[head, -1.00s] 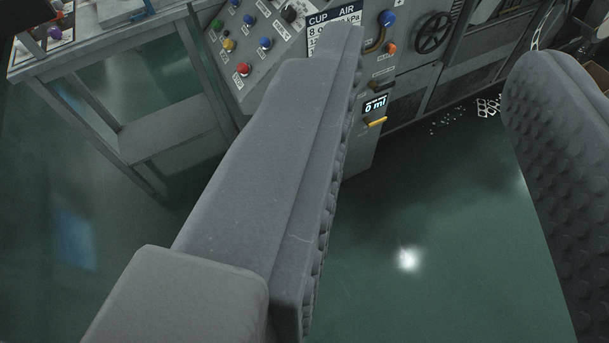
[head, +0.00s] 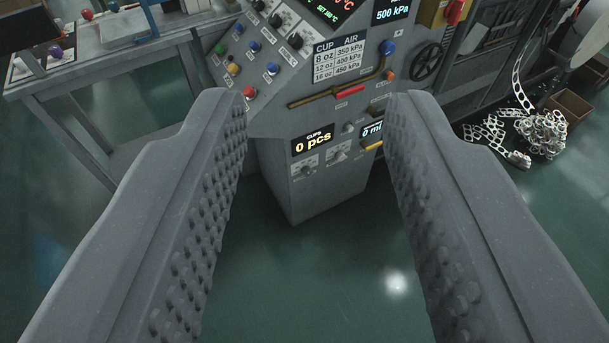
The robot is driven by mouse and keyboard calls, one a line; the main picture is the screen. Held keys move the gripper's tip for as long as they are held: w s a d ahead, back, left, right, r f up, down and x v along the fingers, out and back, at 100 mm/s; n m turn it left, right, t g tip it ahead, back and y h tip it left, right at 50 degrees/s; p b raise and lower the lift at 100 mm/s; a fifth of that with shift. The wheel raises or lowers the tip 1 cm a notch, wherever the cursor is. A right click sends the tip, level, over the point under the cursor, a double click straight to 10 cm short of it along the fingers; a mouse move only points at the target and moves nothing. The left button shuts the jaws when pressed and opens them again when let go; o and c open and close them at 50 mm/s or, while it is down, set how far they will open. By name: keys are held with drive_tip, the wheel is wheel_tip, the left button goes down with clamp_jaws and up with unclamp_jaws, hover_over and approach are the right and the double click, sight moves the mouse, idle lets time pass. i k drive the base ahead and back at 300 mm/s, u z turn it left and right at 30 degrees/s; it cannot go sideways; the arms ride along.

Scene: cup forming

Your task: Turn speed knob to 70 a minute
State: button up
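Several black knobs stand on the sloped grey control panel (head: 250,75), at the top of the view. Two of them are a black knob (head: 276,20) and another black knob (head: 295,41) below and right of it. Their labels are too small to read, so I cannot tell which is the speed knob. My gripper (head: 314,98) is open and empty, its two studded grey fingers well apart. The fingertips appear in front of the panel, lower than the knobs in the picture. Nothing is between the fingers except the view of the machine behind.
Coloured buttons, such as a red one (head: 249,92), sit left of the knobs. A red-banded lever (head: 349,90) and a "0 pcs" display (head: 313,141) are on the machine. A table (head: 110,50) stands left. Scrap rings (head: 543,133) lie right. Green floor is clear below.

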sight(306, 170)
drive_tip(key=u, duration=0.05)
drive_tip(key=i, duration=1)
drive_tip(key=u, duration=2.1)
drive_tip(key=k, duration=0.9)
drive_tip(key=z, duration=1.35)
drive_tip(key=i, duration=0.1)
drive_tip(key=z, duration=0.4)
